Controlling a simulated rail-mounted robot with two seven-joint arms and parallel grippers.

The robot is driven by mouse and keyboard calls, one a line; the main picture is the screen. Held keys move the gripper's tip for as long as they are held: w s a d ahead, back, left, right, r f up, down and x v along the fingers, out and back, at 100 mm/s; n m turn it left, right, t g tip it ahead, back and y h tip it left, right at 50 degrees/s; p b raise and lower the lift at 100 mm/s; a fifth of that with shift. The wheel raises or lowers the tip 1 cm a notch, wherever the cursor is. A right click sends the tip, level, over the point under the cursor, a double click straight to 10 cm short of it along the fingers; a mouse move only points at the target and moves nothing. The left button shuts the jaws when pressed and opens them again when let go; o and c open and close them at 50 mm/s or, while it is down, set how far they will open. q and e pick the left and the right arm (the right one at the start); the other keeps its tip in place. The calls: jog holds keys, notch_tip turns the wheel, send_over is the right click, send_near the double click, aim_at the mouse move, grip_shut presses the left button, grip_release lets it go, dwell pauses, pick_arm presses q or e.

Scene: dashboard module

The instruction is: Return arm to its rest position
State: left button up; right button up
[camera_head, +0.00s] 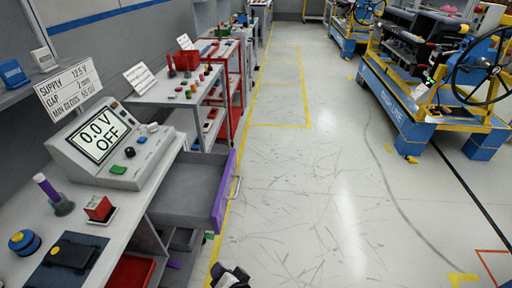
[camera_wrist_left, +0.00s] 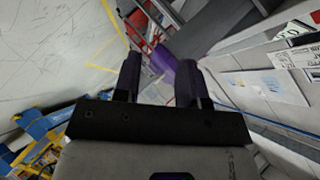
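My left gripper (camera_head: 232,277) shows at the bottom edge of the head view, over the floor beside the workbench. In the left wrist view its two dark fingers (camera_wrist_left: 160,75) stand apart with nothing visible held between them. The pulled-out grey drawer with a purple front (camera_head: 222,190) and a pale handle lies farther up the head view, clear of the gripper. A purple surface (camera_wrist_left: 163,62) shows beyond the fingers in the left wrist view. My right gripper is in neither view.
The workbench at left carries a power supply box (camera_head: 112,143) reading 0.0 V OFF, a red block (camera_head: 99,208) and a blue-yellow button (camera_head: 24,242). A red bin (camera_head: 130,272) sits below. A blue-yellow frame with a wheel (camera_head: 440,90) stands at right. The middle floor is clear.

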pick_arm(q)
jog(key=s+a+r+n+g+h+p, duration=0.1)
jog(key=s+a+r+n+h+p, duration=0.1)
jog(key=s+a+r+h, duration=0.3)
jog(key=s+a+r+n+g+h+p, duration=0.1)
jog(key=s+g+h, duration=0.15)
jog(key=s, duration=0.35)
jog(key=s+a+f+g+p, duration=0.1)
jog(key=s+a+p, duration=0.2)
jog(key=s, duration=0.6)
jog(key=s+a+f+g+p, duration=0.2)
jog(key=s+a+p, duration=0.15)
jog(key=s, duration=0.45)
notch_tip(320, 180, up, 37)
jog(key=p, duration=3.6)
jog(key=shift+w+r+p, duration=0.2)
jog(key=shift+w+p, duration=0.05)
jog(key=shift+p, duration=0.05)
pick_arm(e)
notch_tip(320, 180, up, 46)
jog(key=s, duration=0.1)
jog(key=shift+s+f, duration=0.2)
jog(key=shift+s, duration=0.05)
